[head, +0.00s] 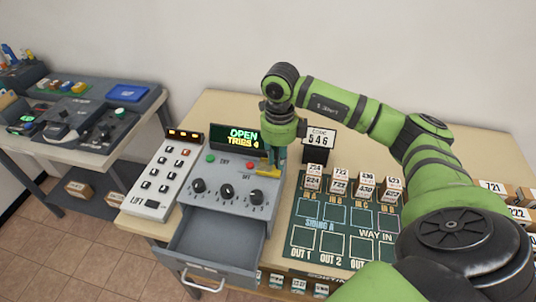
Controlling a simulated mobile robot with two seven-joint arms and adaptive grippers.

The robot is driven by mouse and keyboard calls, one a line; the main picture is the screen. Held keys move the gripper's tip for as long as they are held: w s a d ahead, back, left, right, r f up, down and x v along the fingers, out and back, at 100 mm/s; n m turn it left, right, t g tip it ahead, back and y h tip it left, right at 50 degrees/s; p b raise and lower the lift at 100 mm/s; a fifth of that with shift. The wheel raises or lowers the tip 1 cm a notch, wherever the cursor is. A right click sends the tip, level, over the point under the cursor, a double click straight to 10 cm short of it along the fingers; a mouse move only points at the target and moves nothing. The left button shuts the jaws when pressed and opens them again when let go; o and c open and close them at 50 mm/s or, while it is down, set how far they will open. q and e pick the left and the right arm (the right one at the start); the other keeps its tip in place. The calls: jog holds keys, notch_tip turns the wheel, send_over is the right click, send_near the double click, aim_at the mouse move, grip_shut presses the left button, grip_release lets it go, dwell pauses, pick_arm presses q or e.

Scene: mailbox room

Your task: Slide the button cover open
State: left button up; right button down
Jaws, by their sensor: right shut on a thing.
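A grey control box (232,200) stands on the wooden table, with a green button, a red button (249,165) and three black knobs on its sloped top. A small yellow piece (267,172), which looks like part of the button cover, sits at the box's upper right corner. My right gripper (277,160) points down there and is shut on this yellow piece, just right of the red button. The arm hides part of the box's back right corner. My left gripper is not in view.
A display (235,138) behind the box reads "OPEN TRIES 4". The box's front drawer (212,245) is pulled out and looks empty. A keypad panel (160,180) stands left. A green mat (340,222) with numbered blocks lies right. A second table (135,120) is far left.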

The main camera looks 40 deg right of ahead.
aim_at(277, 161)
jog(key=shift+w+a, duration=0.1)
jog(key=c, duration=1.5)
grip_release()
jog(key=shift+o, duration=0.2)
jog(key=shift+r, duration=0.1)
notch_tip(277, 161, up, 12)
